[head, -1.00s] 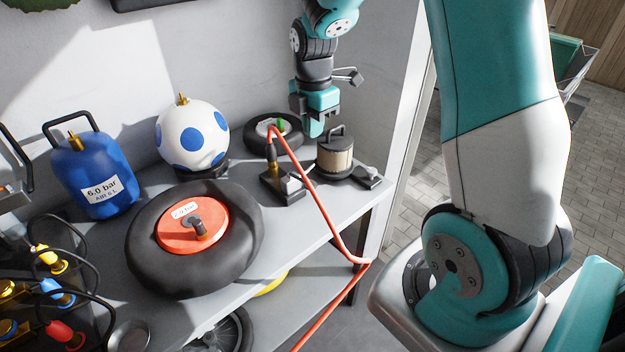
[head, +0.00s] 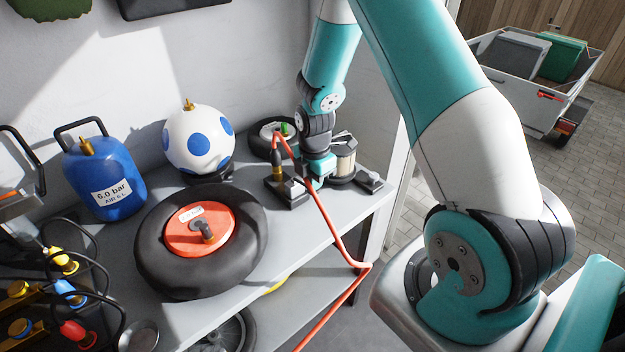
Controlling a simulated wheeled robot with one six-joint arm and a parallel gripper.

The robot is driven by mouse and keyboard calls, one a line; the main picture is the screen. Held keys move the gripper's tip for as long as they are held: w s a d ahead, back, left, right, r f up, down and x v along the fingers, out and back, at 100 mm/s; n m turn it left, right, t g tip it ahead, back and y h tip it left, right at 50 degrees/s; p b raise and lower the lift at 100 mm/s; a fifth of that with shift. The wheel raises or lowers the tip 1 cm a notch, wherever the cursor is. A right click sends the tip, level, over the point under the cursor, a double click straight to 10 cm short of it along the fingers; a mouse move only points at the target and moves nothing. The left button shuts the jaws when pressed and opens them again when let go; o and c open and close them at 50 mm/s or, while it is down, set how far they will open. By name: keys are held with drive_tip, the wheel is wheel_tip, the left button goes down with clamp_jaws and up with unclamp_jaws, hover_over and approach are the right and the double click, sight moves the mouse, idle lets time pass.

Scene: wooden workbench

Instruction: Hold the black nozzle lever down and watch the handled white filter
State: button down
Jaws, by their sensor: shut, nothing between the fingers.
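The black nozzle (head: 277,160) stands upright in a dark block on the bench, with the orange hose (head: 320,208) running from its top. I cannot make out its lever clearly. The handled filter (head: 344,161), a cream cylinder with dark ends, stands just right of the nozzle, partly hidden by my arm. My gripper (head: 316,182) is shut and empty. It points down low between the nozzle block and the filter. I cannot tell whether it touches the lever.
A small wheel (head: 263,142) lies behind the nozzle.

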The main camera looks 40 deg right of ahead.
drive_tip(key=shift+f, duration=0.3)
drive_tip(key=shift+s+a+f+b, duration=0.1)
drive_tip(key=shift+s+f+b, duration=0.1)
drive_tip(key=shift+f+b, duration=0.35)
drive_tip(key=shift+s+f+b, duration=0.15)
drive_tip(key=shift+f+b, duration=0.4)
drive_tip(key=shift+s+d+r, duration=0.1)
drive_tip(key=shift+d, duration=0.2)
drive_tip(key=shift+a, duration=0.25)
